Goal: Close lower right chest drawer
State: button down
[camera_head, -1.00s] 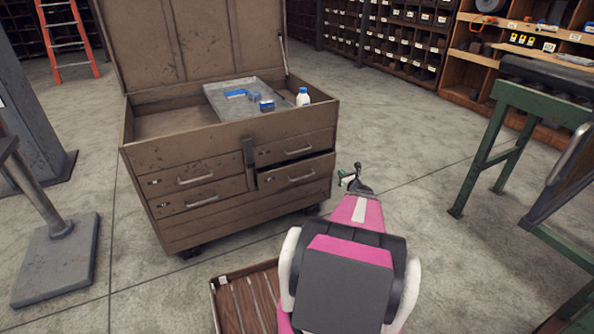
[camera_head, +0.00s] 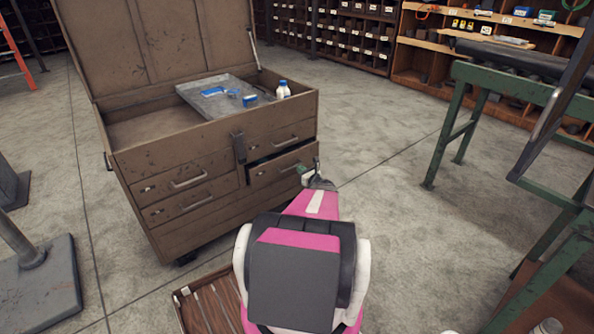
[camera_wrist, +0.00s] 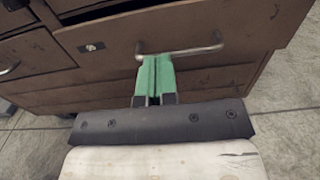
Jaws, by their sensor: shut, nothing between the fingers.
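The brown tool chest (camera_head: 200,215) stands on the floor with its lid up. Its lower right drawer (camera_head: 285,168) sticks out a little from the front, with a dark gap along its top. My gripper (camera_head: 305,170) is at the right part of this drawer's front, near its handle. In the wrist view my green fingers (camera_wrist: 155,72) are shut together and empty, just below the drawer's metal handle (camera_wrist: 180,52). The drawer front (camera_wrist: 250,40) fills much of that view. Whether the fingers touch the handle or the front I cannot tell.
A grey tray (camera_head: 222,98) with blue items and a white bottle (camera_head: 283,90) lie in the chest top. A wooden crate (camera_head: 205,305) is on the floor beside my arm. A green-framed stand (camera_head: 455,125) is at right. Open floor lies between stand and chest.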

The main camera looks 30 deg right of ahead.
aim_at(284, 157)
jog(key=w, duration=0.7)
jog(key=w+a, duration=0.1)
jog(key=w, duration=0.3)
jog(key=shift+w, duration=0.25)
jog(key=w, duration=0.5)
jog(key=shift+w, duration=0.15)
